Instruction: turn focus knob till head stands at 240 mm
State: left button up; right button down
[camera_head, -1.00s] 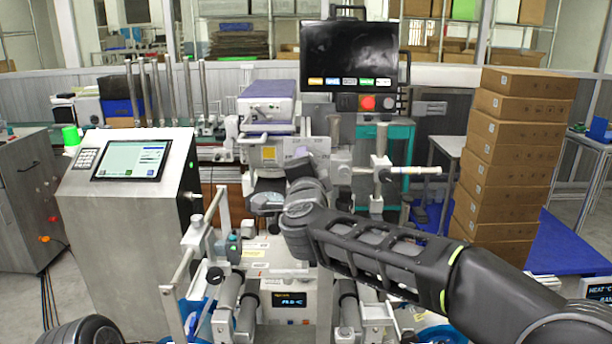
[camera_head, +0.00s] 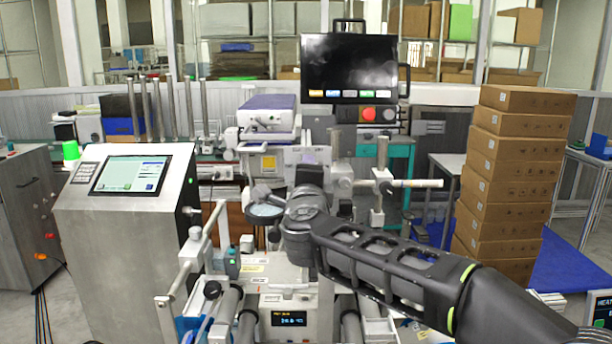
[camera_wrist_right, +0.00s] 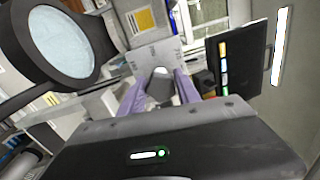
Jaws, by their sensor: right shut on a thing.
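My right gripper (camera_wrist_right: 160,82) has its two purple fingers on either side of a grey rounded knob (camera_wrist_right: 160,90) in the right wrist view, and is shut on it. The knob sits in front of a pale plate (camera_wrist_right: 156,56) on the machine. In the head view my right wrist hides the knob and most of the fingers. The white machine head (camera_head: 262,163), with a yellow label, stands behind my wrist. A small lit readout (camera_head: 288,318) is low on the machine; its digits are too small to read surely. My left gripper is not in view.
A round lens in a dark ring (camera_head: 265,211) is close left of my wrist; it looms large in the right wrist view (camera_wrist_right: 60,45). A black monitor (camera_head: 349,68) stands behind. A steel console (camera_head: 120,245) is left, stacked cartons (camera_head: 515,170) right.

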jog(key=shift+w+d+f, duration=0.15)
jog(key=shift+w+f, duration=0.05)
jog(key=shift+f, duration=0.85)
jog(key=c, duration=0.9)
grip_release()
jog(key=shift+d+r, duration=0.1)
jog(key=shift+s+r, duration=0.1)
jog(key=shift+r, duration=0.1)
jog(key=shift+s, duration=0.25)
jog(key=s+b, duration=0.1)
jog(key=s, duration=0.6)
jog(key=shift+s+r, duration=0.15)
jog(key=shift+s, duration=0.05)
